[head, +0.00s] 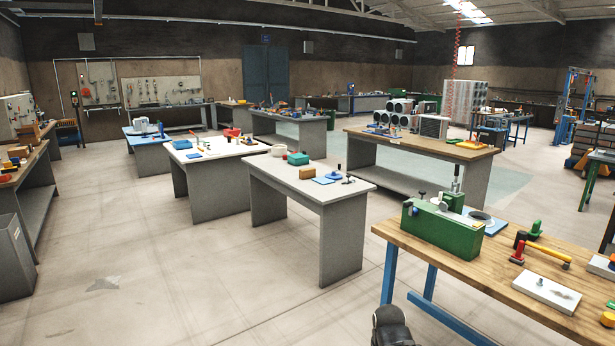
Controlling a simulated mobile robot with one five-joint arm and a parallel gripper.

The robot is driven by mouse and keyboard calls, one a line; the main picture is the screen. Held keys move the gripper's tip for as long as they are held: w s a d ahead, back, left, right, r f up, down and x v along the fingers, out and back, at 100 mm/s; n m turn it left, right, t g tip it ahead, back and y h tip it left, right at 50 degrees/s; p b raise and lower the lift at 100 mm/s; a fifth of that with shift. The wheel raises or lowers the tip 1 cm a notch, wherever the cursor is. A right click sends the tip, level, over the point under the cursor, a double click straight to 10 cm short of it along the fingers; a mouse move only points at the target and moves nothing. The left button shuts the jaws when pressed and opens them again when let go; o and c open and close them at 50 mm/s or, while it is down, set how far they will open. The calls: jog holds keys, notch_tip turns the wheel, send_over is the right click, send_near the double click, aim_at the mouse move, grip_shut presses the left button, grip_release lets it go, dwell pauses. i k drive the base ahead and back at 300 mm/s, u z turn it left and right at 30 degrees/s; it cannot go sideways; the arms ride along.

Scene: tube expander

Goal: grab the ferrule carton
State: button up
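A small brown box (306,172), the most carton-like thing in view, sits on the white-topped table (286,181) in the middle of the room. It is far off and small, and I cannot read any label, so I cannot confirm that it is the ferrule carton. It stands near the table's left long edge, with a teal box behind it and a blue flat piece to its right. A dark rounded part at the bottom edge seems to be my arm. My gripper is not in view.
A wooden workbench (430,241) with blue legs stands close at right, bearing a green machine (442,228), a hammer (541,252) and a white plate (546,293). Another white-topped table (212,155) stands behind left. The floor (200,285) at front left is clear.

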aim_at(308, 173)
jog(key=i, duration=3.55)
jog(key=u, duration=0.8)
jog(key=i, duration=2.05)
jog(key=u, duration=0.6)
jog(key=i, duration=0.85)
jog(key=u, duration=0.25)
jog(key=k, duration=0.8)
jog(key=u, duration=0.2)
jog(key=i, duration=0.8)
jog(key=z, duration=0.1)
